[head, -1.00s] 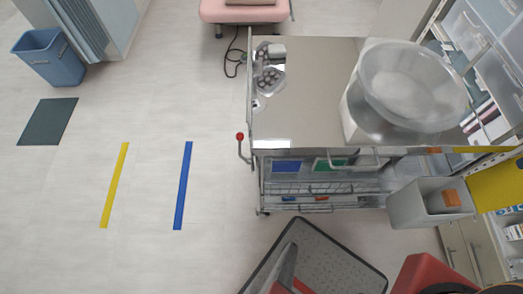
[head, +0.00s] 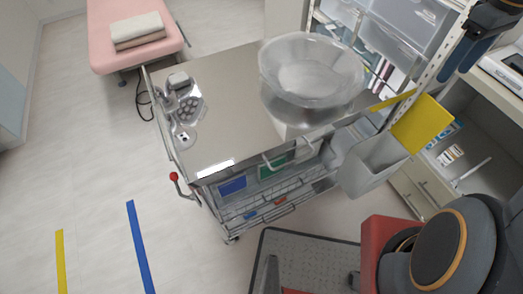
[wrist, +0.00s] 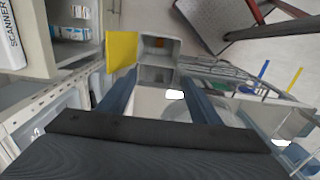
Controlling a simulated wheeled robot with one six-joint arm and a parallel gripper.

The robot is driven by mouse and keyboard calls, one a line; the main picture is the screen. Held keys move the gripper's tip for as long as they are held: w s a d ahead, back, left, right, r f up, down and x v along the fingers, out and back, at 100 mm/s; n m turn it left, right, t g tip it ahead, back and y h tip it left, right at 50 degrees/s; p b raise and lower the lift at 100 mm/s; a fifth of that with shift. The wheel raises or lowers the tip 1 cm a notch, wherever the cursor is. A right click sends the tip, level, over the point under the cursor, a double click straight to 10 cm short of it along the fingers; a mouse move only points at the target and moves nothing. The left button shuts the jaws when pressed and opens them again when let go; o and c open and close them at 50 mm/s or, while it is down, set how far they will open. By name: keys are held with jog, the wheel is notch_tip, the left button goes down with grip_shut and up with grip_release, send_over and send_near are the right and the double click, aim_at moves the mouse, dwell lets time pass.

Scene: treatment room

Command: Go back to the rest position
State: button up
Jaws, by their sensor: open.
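My gripper (head: 458,62) is at the upper right of the head view, beside the shelf rack. In the wrist view its two blue fingers (wrist: 160,82) stand apart with nothing held between them. Past the fingers, the wrist view shows the grey bin and part of the steel cart.
A steel cart (head: 222,125) carries a clear bowl (head: 312,75) and metal instruments (head: 183,105). A grey bin (head: 372,165) and yellow panel (head: 422,124) are at its right. A rack (head: 440,62) and counter (head: 475,125) stand right.

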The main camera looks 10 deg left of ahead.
dwell(0.3)
jog(key=s+a+f+m, duration=0.2)
jog(key=s+a+m, duration=0.1)
jog(key=s+a, duration=0.4)
jog(key=s+a+f+m+t, duration=0.1)
jog(key=s+a+f+m, duration=0.2)
jog(key=s+a, duration=0.4)
jog(key=shift+s+a+f+m, duration=0.25)
jog(key=shift+a+f+m, duration=0.05)
jog(key=shift+a+m, duration=0.5)
jog(key=shift+c, duration=0.4)
